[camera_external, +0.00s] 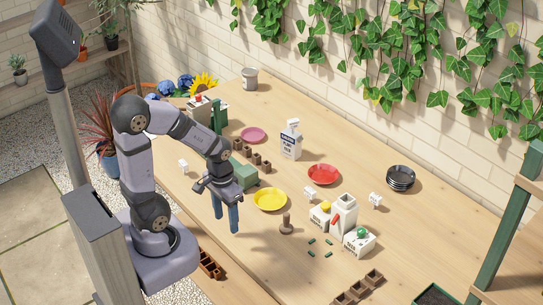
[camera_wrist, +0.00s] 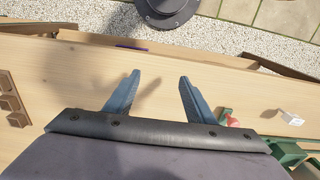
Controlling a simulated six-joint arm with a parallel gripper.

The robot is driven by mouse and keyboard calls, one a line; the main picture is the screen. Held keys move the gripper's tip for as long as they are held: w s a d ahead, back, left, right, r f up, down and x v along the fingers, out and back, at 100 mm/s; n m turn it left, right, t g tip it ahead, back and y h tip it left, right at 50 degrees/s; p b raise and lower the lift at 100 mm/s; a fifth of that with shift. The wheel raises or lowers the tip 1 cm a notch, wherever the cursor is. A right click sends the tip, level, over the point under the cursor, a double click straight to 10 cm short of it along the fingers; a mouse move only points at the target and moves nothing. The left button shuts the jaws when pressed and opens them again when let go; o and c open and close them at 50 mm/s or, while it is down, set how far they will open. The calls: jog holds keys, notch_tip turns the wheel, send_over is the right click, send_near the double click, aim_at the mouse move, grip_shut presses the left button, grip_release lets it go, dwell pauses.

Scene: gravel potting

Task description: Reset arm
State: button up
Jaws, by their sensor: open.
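My gripper (camera_external: 227,215) is open and empty, with its blue fingers pointing down above the wooden table (camera_external: 255,265). In the external view it hangs to the left of the yellow saucer (camera_external: 270,199) and in front of the green block (camera_external: 243,175). The wrist view shows both blue fingers of my gripper (camera_wrist: 155,95) spread apart, with bare wood between and below them. My arm is bent, and its base stands at the table's near left side.
A red saucer (camera_external: 323,174), a pink saucer (camera_external: 253,135) and stacked black dishes (camera_external: 400,178) lie on the table. A brown stamp (camera_external: 286,225), a white carton (camera_external: 291,142) and white boxes with coloured knobs (camera_external: 359,243) stand nearby. A green post (camera_external: 507,215) rises at right.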

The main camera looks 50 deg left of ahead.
jog(key=shift+s, duration=0.45)
notch_tip(320, 180, up, 3)
jog(key=p, duration=0.3)
